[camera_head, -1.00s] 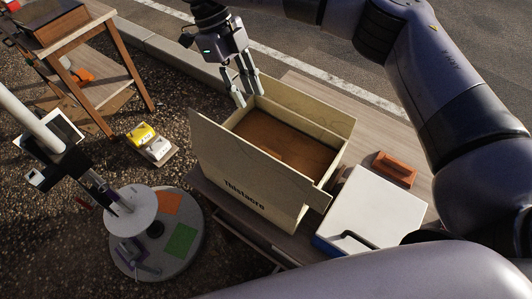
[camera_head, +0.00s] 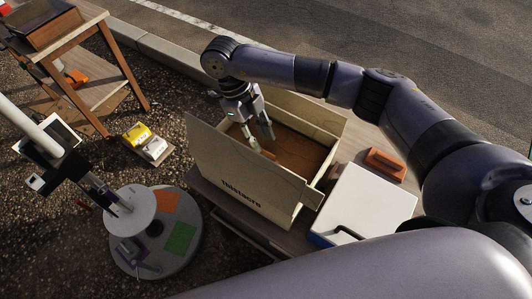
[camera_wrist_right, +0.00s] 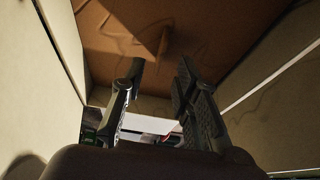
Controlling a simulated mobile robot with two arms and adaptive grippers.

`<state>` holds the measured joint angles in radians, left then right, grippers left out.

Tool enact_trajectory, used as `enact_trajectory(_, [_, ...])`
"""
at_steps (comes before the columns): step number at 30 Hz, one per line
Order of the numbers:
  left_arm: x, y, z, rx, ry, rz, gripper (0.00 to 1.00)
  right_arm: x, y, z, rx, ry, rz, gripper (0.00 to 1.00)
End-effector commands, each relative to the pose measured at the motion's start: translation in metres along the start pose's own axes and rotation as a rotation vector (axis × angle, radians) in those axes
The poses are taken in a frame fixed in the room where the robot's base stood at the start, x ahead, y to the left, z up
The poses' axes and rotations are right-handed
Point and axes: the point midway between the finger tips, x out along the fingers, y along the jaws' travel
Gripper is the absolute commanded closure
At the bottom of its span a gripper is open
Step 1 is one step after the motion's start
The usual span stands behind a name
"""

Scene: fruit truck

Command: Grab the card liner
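The card liner (camera_head: 306,152) is a brown sheet on the floor of the open cream box (camera_head: 247,187). A small upright tab (camera_wrist_right: 163,42) on it shows just beyond my fingertips in the right wrist view. My right gripper (camera_head: 261,140) is inside the box, pointing down above the liner. Its two fingers (camera_wrist_right: 160,66) are apart with nothing between them, and the tab lies ahead of the gap. I cannot tell whether a fingertip touches the liner. My left gripper is not in view.
The box walls stand close around my right gripper. A white case (camera_head: 367,203) and an orange-brown block (camera_head: 385,164) lie right of the box. A round stand (camera_head: 189,256) and a small tray with yellow and white items (camera_head: 157,156) are on the left.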

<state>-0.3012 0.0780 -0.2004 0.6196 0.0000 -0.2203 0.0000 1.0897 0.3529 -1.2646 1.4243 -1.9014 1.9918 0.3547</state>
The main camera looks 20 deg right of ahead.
Motion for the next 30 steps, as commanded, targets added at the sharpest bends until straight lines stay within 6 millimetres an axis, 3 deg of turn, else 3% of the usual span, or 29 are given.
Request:
enact_trajectory(3, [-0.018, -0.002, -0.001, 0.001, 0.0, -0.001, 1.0, 0.016, 0.001, -0.003, 0.0, 0.005, 0.002, 0.72])
enact_trajectory(7, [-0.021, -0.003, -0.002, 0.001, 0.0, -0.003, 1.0, 0.032, 0.0, -0.001, 0.001, 0.002, 0.001, 0.72])
enact_trajectory(16, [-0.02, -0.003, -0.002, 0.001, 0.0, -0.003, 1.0, 0.038, 0.0, 0.001, 0.0, 0.0, 0.001, 0.72])
enact_trajectory(30, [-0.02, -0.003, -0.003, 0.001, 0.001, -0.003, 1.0, 0.037, 0.0, 0.001, 0.0, 0.0, 0.001, 1.0])
